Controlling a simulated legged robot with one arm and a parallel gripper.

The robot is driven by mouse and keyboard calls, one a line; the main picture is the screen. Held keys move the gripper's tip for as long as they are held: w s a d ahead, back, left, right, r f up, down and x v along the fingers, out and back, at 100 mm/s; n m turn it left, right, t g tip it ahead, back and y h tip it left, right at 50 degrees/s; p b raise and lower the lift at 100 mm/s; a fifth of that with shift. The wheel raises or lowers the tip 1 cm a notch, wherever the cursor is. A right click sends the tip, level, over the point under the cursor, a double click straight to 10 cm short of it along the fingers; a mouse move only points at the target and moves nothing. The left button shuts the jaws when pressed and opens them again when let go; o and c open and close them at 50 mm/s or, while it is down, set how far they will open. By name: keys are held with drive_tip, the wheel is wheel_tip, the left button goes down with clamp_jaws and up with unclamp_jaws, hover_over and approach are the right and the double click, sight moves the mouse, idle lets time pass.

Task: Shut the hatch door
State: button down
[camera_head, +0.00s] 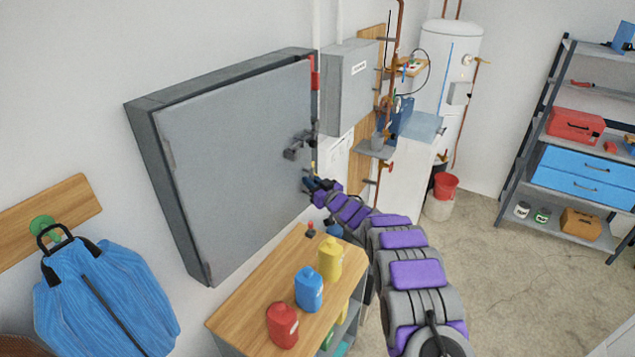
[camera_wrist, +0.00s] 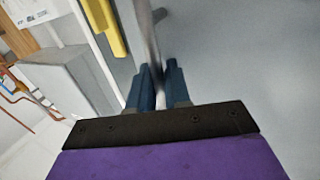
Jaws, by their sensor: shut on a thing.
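The hatch door (camera_head: 235,165) is a large grey panel in a dark grey frame (camera_head: 172,210) on the wall. It lies close to its frame; I cannot tell whether a narrow gap remains at the right edge. A dark latch (camera_head: 298,147) sticks out near its right edge. My gripper (camera_head: 312,181) is at the door's right edge, below the latch. In the wrist view my gripper (camera_wrist: 160,80) has its blue fingers shut on a thin metal bar (camera_wrist: 149,40), seemingly the door handle, with the grey door surface (camera_wrist: 240,60) behind. The held end is mostly hidden by the fingers.
A wooden-topped cabinet (camera_head: 250,290) with red, blue and yellow bottles stands below the door, close to my arm. A grey wall box (camera_head: 350,85) and white boiler (camera_head: 448,80) are to the right. Open floor (camera_head: 500,260) lies right of my arm.

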drive_tip(key=p+x, duration=0.1)
drive_tip(key=x, duration=0.2)
drive_tip(key=shift+s+a+r, duration=0.1)
drive_tip(key=shift+s+a, duration=0.1)
drive_tip(key=shift+a, duration=0.05)
drive_tip(key=shift+a+r, duration=0.15)
drive_tip(key=shift+a, duration=0.15)
drive_tip(key=shift+w+d, duration=0.1)
drive_tip(key=shift+r, duration=0.1)
drive_tip(key=c, duration=1.3)
unclamp_jaws()
drive_tip(key=shift+c, duration=0.2)
drive_tip(key=shift+f, duration=0.25)
